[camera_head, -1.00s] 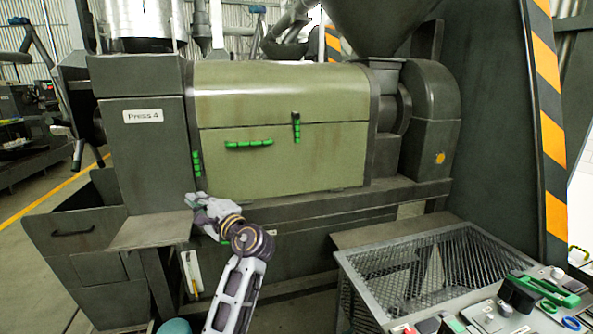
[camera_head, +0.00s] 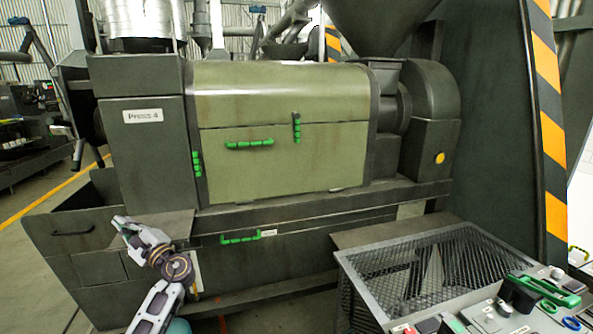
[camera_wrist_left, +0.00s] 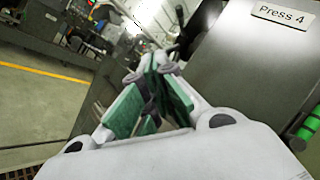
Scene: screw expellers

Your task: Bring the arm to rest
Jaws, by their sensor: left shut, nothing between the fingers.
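My left gripper (camera_head: 120,224) is in the lower left of the head view, in front of the press's grey discharge ledge, apart from the green handles. In the left wrist view its green-padded fingers (camera_wrist_left: 150,98) are closed together with nothing between them. The screw press (camera_head: 280,130), labelled "Press 4" (camera_head: 142,116), fills the middle of the head view; its olive cover is closed. The label also shows at the top right of the left wrist view (camera_wrist_left: 284,14). My right gripper is not in view.
Green handles sit on the cover (camera_head: 250,144) and on the lower drawer (camera_head: 240,238). A wire mesh basket (camera_head: 400,275) and a control panel (camera_head: 500,310) with switches stand at the lower right. Open floor (camera_head: 25,265) lies at the far left.

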